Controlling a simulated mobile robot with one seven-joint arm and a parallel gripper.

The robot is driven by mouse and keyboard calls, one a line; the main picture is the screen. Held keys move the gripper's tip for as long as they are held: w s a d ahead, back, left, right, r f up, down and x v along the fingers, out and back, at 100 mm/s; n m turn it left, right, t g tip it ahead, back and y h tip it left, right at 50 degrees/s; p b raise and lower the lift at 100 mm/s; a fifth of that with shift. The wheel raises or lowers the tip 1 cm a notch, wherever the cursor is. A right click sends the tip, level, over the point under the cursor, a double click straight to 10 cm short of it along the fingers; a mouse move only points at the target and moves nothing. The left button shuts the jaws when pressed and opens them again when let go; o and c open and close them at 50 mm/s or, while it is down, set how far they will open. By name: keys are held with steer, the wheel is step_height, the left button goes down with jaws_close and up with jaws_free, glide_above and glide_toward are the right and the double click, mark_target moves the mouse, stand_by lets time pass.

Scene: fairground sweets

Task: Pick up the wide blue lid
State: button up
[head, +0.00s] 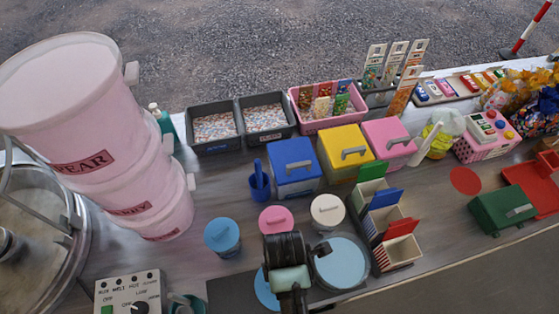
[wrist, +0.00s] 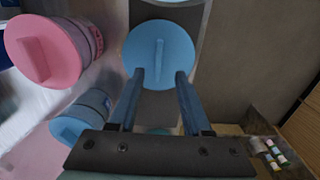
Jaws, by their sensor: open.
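The wide blue lid (wrist: 158,52) is a flat round disc with a raised bar grip, in the upper middle of the wrist view. In the head view a blue disc (head: 265,290), seemingly this lid, lies low on the counter, partly hidden by my arm. My gripper (wrist: 160,77) is open and empty. Its fingertips point at the lid's near edge, one to each side of the bar's line. I cannot tell how far above the lid they are. The fingertips are hidden in the head view.
A pink-lidded jar (head: 276,220), a blue-lidded jar (head: 221,235) and a white-lidded jar (head: 327,210) stand close by. A large pale blue disc (head: 341,262) sits to the right, beside an open divided box (head: 402,252). Tall pink tubs (head: 95,130) stand at left.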

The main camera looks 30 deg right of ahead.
steer(key=shift+w+f, duration=0.1)
steer(key=shift+f, duration=0.6)
steer(key=shift+a+f, duration=0.1)
steer(key=shift+f, duration=0.45)
steer(key=shift+a+f+p, duration=0.15)
steer(key=shift+f+p, duration=0.35)
steer(key=shift+f, duration=1.5)
jaws_close()
steer(key=shift+w, duration=0.1)
